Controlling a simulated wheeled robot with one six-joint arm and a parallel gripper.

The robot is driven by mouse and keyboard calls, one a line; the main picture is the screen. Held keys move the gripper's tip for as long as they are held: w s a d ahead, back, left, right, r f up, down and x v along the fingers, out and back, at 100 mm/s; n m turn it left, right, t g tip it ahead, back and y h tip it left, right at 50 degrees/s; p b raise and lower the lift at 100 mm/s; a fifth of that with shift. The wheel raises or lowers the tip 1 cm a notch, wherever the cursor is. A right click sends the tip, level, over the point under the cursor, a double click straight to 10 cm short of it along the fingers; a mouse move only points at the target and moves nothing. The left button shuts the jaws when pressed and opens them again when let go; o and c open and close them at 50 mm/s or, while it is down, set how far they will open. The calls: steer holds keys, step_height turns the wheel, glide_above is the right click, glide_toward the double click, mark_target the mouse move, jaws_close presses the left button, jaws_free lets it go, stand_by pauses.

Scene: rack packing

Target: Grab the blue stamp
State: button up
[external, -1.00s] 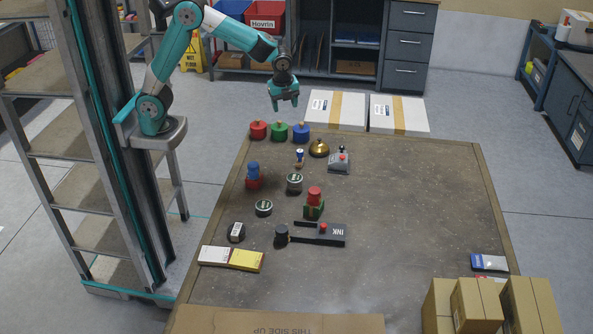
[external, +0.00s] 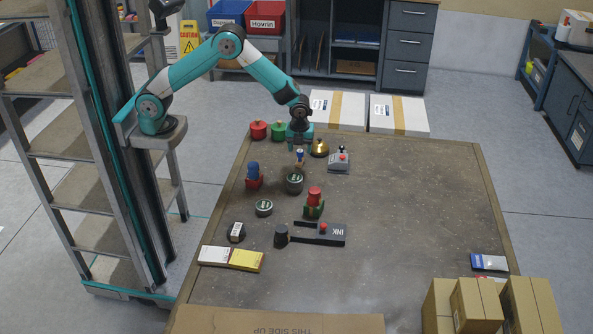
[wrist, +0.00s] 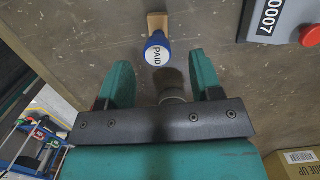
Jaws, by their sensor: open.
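A small stamp with a blue top marked PAID and a wooden lower part (wrist: 157,49) is in the wrist view, just beyond my open fingertips. In the external view it (external: 299,157) stands on the table directly below my gripper (external: 299,146). My gripper is open; its two teal fingers (wrist: 158,78) are apart and do not touch the stamp. A dark brownish shape (wrist: 172,84) lies between the fingers; I cannot tell what it is. Another stamp has a blue handle on a red base (external: 254,176), farther left and nearer on the table.
A brass bell (external: 319,148) and a grey device with a red button (external: 339,162) stand close to the right. A round tin (external: 294,183) is just in front. Red (external: 258,130) and green (external: 279,131) pots stand left. The table's right half is mostly clear.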

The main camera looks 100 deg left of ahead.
mark_target(300, 151)
steer(key=f, duration=0.2)
steer(key=a+f+p, duration=0.1)
steer(key=f, duration=0.2)
steer(key=shift+f, duration=0.1)
steer(key=c, duration=1)
